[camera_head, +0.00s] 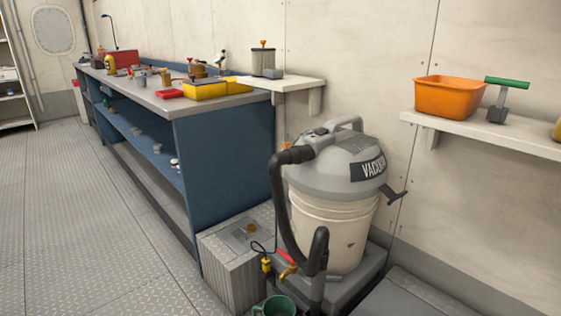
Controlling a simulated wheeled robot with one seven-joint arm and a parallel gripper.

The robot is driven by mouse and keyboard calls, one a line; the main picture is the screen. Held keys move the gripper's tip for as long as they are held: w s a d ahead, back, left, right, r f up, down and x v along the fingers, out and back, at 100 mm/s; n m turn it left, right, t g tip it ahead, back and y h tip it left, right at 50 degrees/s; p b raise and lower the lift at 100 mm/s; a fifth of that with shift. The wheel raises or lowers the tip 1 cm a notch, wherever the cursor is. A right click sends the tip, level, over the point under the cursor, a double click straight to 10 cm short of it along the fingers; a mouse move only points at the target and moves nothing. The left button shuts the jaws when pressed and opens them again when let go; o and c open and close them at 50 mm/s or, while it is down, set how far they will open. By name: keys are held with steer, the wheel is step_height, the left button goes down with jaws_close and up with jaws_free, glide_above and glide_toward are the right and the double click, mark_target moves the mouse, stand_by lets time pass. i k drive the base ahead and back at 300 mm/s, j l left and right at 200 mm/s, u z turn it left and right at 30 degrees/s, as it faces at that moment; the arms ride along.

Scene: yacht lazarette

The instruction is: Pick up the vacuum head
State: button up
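The vacuum head (335,158) is a grey dome with a carrying handle on top and a dark "VACUUM" label on its right side. It sits on a cream bucket (330,230). A black hose (277,205) leaves its left side and curves down the front of the bucket. A dark lever-like part (394,194) sticks out to the right below the label. My gripper is not in view.
The bucket stands on a low grey platform (369,270), beside a grey box (228,268). A green mug (273,307) is in front. A blue workbench (222,150) with several items stands left. A wall shelf (485,134) holds an orange tub (450,96). The left floor is clear.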

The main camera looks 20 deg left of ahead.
mark_target(342, 164)
steer(key=u, duration=0.65)
steer(key=z, duration=0.35)
steer(key=i+j+z, duration=0.1)
steer(key=j+z, duration=0.85)
steer(key=i+j, duration=0.05)
steer(key=j, duration=0.05)
